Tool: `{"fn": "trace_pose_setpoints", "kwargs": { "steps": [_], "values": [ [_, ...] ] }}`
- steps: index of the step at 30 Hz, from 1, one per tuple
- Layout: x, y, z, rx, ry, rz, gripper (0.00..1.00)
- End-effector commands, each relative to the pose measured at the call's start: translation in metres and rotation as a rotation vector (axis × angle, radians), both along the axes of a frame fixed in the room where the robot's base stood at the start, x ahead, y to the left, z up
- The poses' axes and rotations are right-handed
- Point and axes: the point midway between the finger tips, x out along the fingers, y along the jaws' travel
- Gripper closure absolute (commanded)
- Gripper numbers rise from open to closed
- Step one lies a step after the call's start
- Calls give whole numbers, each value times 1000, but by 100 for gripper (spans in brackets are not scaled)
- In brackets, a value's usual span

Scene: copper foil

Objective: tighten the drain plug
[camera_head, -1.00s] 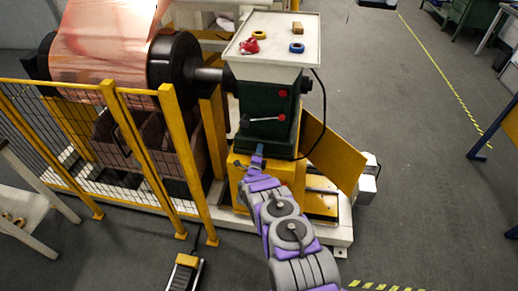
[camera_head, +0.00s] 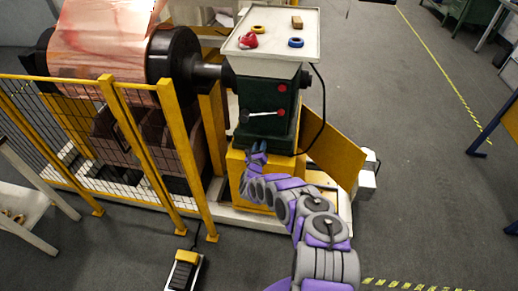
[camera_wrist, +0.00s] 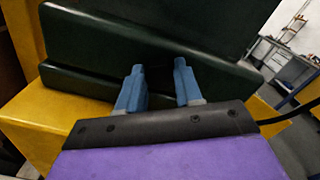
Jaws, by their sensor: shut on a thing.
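My gripper (camera_head: 256,149) is at the foot of the dark green gearbox housing (camera_head: 267,104), just above the yellow base (camera_head: 236,164). In the wrist view my two blue fingers (camera_wrist: 158,80) stand apart in front of the housing's lower ledges, with a dark gap between their tips. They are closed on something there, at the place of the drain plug. The plug itself cannot be made out; it is dark against dark or hidden by the fingers.
A white tray top (camera_head: 270,45) above the housing holds a red item, two rings and a small block. A lever (camera_head: 262,114) sits on the housing front. A yellow mesh fence (camera_head: 130,145) stands left, a foot pedal (camera_head: 185,271) below it.

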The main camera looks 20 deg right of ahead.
Motion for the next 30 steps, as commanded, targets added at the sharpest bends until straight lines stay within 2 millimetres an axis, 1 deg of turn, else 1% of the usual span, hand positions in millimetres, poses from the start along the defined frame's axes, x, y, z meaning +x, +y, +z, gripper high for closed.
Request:
{"fn": "trace_pose_setpoints", "kwargs": {
  "steps": [1, 21, 30],
  "values": [
    [-4, -3, -9, 43, -12, -6, 95],
    [-3, -3, -9, 566, -368, -3, 95],
    [-3, -4, -7, 750, -498, -3, 95]
  ]
}}
